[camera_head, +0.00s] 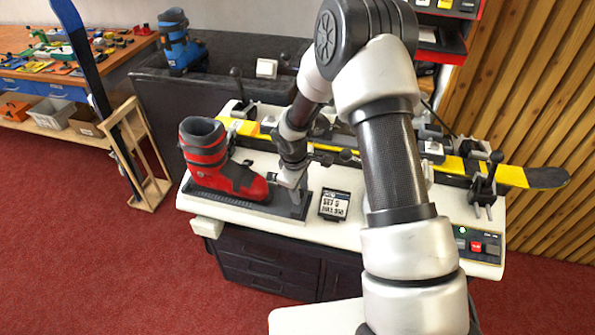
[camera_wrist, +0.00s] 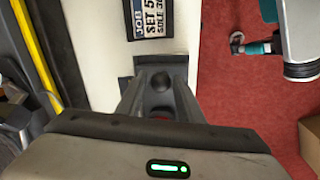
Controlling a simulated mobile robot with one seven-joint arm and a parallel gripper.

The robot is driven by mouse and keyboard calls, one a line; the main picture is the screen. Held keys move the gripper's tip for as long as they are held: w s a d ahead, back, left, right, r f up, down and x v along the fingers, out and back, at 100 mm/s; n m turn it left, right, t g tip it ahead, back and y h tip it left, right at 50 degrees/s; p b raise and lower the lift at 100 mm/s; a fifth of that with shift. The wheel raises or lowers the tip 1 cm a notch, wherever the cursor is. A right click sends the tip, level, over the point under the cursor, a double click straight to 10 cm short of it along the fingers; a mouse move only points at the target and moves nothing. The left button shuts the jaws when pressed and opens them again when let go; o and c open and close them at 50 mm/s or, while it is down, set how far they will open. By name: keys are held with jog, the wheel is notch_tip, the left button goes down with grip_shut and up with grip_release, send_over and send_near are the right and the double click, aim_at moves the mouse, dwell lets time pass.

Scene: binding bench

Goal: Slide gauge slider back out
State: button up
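The red ski boot (camera_head: 212,165) stands on a dark sole gauge (camera_head: 262,205) at the left front of the white bench. My gripper (camera_head: 290,182) is low over the gauge, just right of the boot's toe, pointing down. The gauge slider is mostly hidden by it in the head view. In the wrist view, a dark grey block (camera_wrist: 156,88), apparently the slider, lies between my two fingers, which stand apart on either side. I cannot tell whether they touch it. A small bit of red shows below it.
A job card reading "SET 5" (camera_head: 334,204) stands just right of the gauge. A yellow and black ski (camera_head: 455,164) lies along the bench behind. A control box (camera_head: 478,246) sits at the right end. A blue boot (camera_head: 178,45) stands on the dark counter behind.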

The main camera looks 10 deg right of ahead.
notch_tip(320, 180, up, 15)
jog(key=s+a, duration=0.1)
jog(key=s, duration=0.1)
jog(key=shift+s+a, duration=0.25)
jog(key=shift+f, duration=0.1)
jog(key=s+d+r+m+t, duration=0.1)
jog(key=s+d+r+m, duration=0.15)
jog(key=s+r, duration=0.4)
jog(key=s+d+r+m+t, duration=0.1)
jog(key=s+d+r+m, duration=0.15)
jog(key=r, duration=0.65)
jog(key=s+d+r+m+t, duration=0.1)
jog(key=s+r+m, duration=0.2)
jog(key=s, duration=0.5)
jog(key=s+r+m+y+p, duration=0.1)
jog(key=s+r+m, duration=0.2)
jog(key=s, duration=0.5)
jog(key=shift+d+r+t, duration=0.35)
jog(key=shift+r+t, duration=0.05)
jog(key=shift+r, duration=0.05)
